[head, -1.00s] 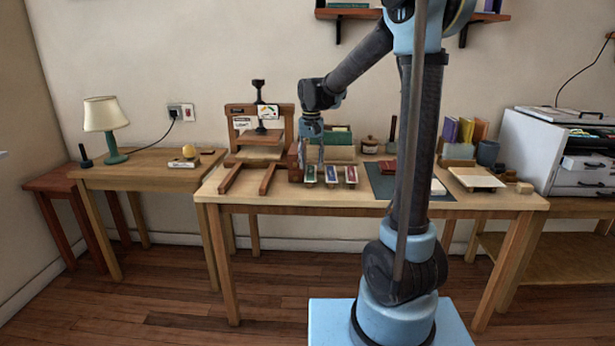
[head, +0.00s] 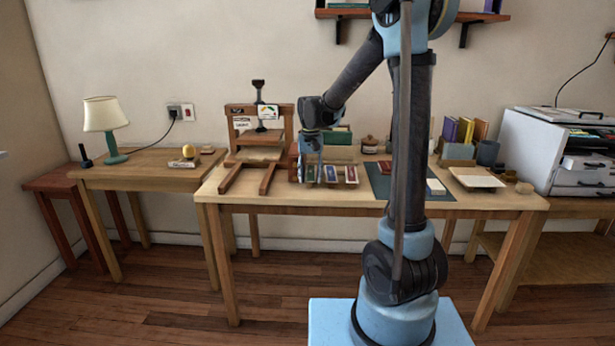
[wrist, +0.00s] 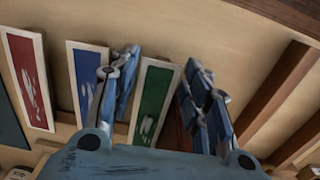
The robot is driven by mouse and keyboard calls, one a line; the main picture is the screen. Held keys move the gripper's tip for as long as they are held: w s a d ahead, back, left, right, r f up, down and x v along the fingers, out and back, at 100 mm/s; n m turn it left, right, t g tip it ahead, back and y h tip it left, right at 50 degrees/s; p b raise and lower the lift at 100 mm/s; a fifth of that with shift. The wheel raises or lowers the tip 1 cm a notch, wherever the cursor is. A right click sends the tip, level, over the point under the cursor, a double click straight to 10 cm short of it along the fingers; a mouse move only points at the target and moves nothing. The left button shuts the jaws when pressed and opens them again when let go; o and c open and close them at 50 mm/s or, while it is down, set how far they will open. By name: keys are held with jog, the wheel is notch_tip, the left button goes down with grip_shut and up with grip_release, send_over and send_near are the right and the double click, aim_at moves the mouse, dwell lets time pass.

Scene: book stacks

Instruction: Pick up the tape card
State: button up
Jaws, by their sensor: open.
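Three framed cards lie in a row on the middle table: a green one, a blue one (head: 331,174) and a red one (head: 351,174). Each has pale markings in the wrist view, where the red card (wrist: 30,85) is at left and the blue card (wrist: 86,70) beside it. I cannot read which is the tape card. My gripper (head: 310,178) is open, pointing down low over the leftmost card. In the wrist view my gripper (wrist: 160,72) has its fingers on either side of the green card (wrist: 155,95), its left finger between the green and blue cards. Contact cannot be told.
A wooden press (head: 259,140) with two forward rails stands just left of the cards. A green box (head: 338,148) stands behind them, and a dark mat (head: 380,185) lies to the right. The table's front edge is near.

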jog(key=shift+f, duration=0.25)
dwell(0.3)
jog(key=shift+c, duration=0.3)
jog(key=c, duration=0.3)
